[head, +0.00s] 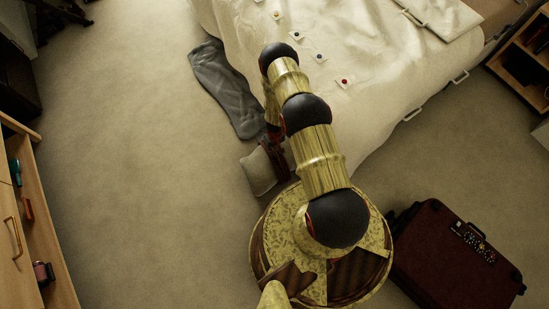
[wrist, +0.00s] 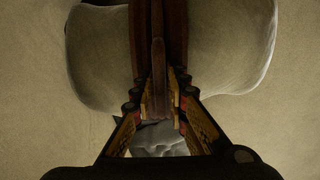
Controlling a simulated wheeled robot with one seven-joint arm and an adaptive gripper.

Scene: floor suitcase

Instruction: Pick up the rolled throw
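Grey folds show between the finger linkages (wrist: 160,138). Whether the fingers touch the cushion or the throw is hard to tell.
The bed (head: 390,100) with a pale cover and several small items stands at upper right. A dark-red suitcase (head: 445,265) lies at lower right. A wooden drawer unit (head: 35,220) is at the left edge. Open carpet (head: 140,130) lies left of the throw.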

